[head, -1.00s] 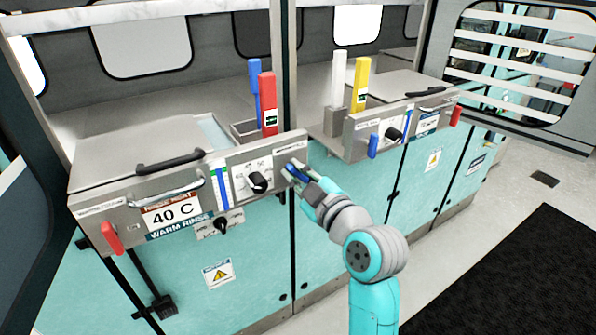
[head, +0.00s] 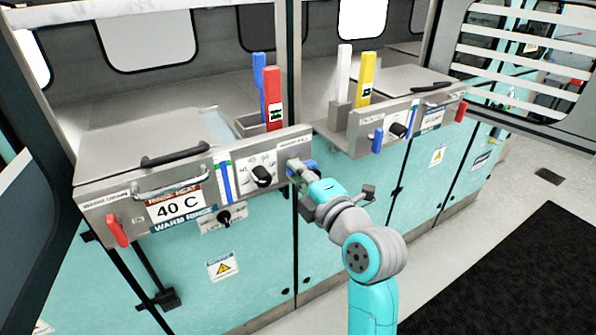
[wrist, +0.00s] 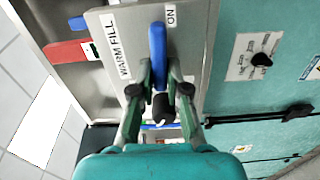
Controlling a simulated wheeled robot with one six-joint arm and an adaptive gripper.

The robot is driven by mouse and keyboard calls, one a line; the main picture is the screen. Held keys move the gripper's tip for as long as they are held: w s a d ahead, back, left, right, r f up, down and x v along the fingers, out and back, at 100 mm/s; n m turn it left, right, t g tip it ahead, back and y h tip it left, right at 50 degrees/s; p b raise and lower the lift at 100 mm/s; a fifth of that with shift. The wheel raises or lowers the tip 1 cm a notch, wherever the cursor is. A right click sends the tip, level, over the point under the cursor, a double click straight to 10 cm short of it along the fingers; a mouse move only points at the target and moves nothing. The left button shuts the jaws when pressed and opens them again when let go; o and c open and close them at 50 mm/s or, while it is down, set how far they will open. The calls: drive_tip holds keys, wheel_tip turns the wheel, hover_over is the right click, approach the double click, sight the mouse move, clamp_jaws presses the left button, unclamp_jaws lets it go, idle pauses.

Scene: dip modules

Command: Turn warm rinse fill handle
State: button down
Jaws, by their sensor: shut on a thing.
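The warm fill handle (wrist: 158,50) is a blue lever on the steel panel of the left unit. In the wrist view it stands between my fingers, with a "WARM FILL" label (wrist: 117,45) to its left and an "ON" label (wrist: 170,16) to its upper right. In the head view the blue handle (head: 309,165) lies near level at the panel's right end, partly hidden by my gripper. My gripper (wrist: 160,75) is shut on it; it also shows in the head view (head: 297,171).
A black dial (head: 262,176) sits left of the handle on the same panel (head: 130,214), with a red handle (head: 117,231) at the far left. The right unit has its own blue handle (head: 377,140). A dark mat (head: 510,270) lies on clear floor.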

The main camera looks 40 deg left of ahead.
drive_tip(key=shift+f+n, duration=0.15)
drive_tip(key=shift+n, duration=0.25)
drive_tip(key=c, duration=1.2)
unclamp_jaws()
drive_tip(key=shift+o, duration=0.2)
drive_tip(key=shift+d, duration=0.1)
drive_tip(key=v, duration=1.2)
